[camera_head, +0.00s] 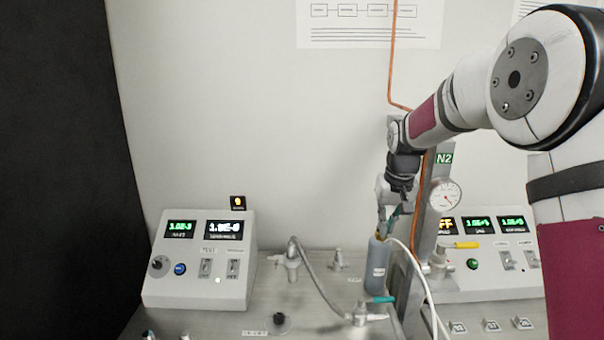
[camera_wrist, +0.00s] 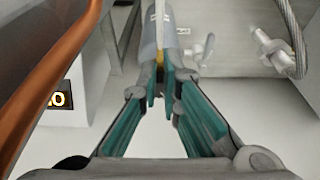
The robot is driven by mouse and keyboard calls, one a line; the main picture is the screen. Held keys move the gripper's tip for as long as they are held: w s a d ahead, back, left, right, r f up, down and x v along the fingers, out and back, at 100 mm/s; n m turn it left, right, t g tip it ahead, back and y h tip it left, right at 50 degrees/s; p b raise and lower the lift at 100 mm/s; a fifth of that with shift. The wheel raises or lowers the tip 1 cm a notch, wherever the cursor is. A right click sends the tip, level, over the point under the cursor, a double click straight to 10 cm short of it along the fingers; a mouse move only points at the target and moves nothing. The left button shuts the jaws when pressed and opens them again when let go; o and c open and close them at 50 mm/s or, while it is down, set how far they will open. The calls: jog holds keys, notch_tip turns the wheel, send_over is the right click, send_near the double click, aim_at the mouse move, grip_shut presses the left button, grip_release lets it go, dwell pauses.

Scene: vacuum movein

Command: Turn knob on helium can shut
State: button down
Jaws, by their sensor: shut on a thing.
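The helium can (camera_head: 377,270) is a grey-blue upright cylinder standing on the bench in the head view. It also shows at the top of the wrist view (camera_wrist: 156,22). My gripper (camera_head: 386,226) comes down from above onto the top of the can. In the wrist view, its teal-padded fingers (camera_wrist: 163,85) close in on the can's top.
A white hose (camera_head: 418,275) runs beside the can. A metal post with a round gauge (camera_head: 445,195) and a yellow-handled valve (camera_head: 461,245) stands close right. Control boxes stand left (camera_head: 200,285) and right (camera_head: 485,283).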

jog(key=shift+s+d+f, duration=0.3)
jog(key=shift+d+f, duration=0.1)
jog(key=shift+d, duration=0.1)
notch_tip(320, 180, up, 6)
jog(key=p, duration=0.1)
jog(key=shift+a+r, duration=0.2)
jog(key=shift+a, duration=0.1)
jog(key=shift+s+r, duration=0.1)
